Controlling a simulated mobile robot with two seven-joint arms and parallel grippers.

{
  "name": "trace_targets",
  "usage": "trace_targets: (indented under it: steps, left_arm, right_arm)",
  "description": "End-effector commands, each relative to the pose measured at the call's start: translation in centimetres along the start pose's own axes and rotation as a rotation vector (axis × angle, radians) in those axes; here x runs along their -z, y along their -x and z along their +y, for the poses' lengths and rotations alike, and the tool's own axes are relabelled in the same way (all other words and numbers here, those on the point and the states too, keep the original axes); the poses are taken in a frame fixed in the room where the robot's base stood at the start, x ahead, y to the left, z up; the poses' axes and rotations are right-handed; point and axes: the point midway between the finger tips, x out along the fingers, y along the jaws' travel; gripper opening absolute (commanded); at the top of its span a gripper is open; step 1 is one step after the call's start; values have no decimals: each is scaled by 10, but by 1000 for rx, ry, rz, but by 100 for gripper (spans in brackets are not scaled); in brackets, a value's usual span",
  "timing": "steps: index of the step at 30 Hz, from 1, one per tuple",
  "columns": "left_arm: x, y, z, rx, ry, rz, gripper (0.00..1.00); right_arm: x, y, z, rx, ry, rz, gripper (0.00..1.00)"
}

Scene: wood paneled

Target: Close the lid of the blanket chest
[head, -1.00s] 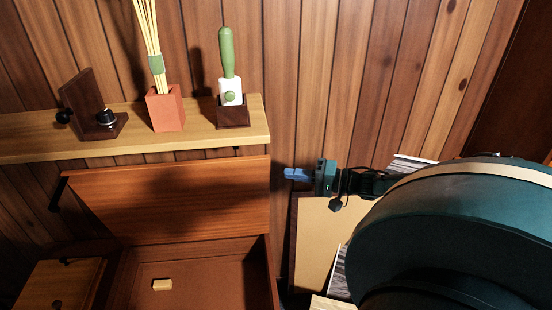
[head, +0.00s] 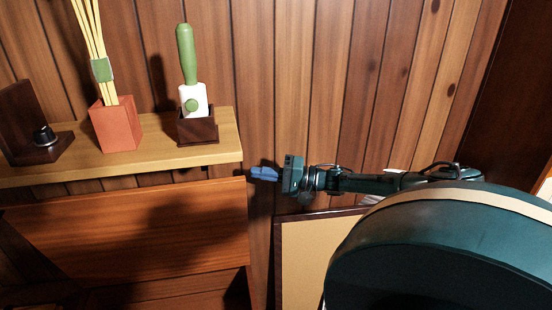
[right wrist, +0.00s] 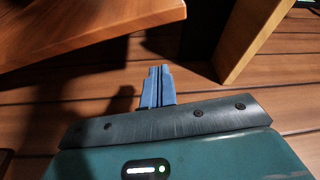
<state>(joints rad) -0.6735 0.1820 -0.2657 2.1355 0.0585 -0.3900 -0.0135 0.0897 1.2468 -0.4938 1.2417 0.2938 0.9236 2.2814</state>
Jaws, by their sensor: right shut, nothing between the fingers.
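The blanket chest's lid (head: 140,225) stands raised as a reddish-brown wooden panel at the lower left of the head view, below the shelf. Only a strip of the chest body (head: 190,300) shows under it at the bottom edge. My right gripper (head: 264,174), with blue fingers, is shut and empty just right of the lid's upper right corner, apart from it in the picture. In the right wrist view the shut blue fingers (right wrist: 157,88) point up toward a wooden panel edge (right wrist: 110,35), which looks like the lid. My left gripper is not in view.
A wooden shelf (head: 225,150) above the lid carries a dark stand (head: 38,150), an orange pot of sticks (head: 115,127) and a green-handled tool in a dark holder (head: 198,131). A framed board (head: 308,255) leans right of the chest, below my right arm.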

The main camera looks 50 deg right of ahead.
Motion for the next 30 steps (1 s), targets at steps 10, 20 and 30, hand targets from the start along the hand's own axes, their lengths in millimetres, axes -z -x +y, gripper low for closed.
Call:
trace_targets:
  steps: [10,20,30]
  left_arm:
    - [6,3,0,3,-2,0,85]
    - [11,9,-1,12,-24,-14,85]
    - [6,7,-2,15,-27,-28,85]
  right_arm:
    - [-7,-32,-1,-3,-2,-2,0]
    - [-32,-22,-1,-2,-2,-1,0]
    - [-38,-20,0,0,1,0,0]
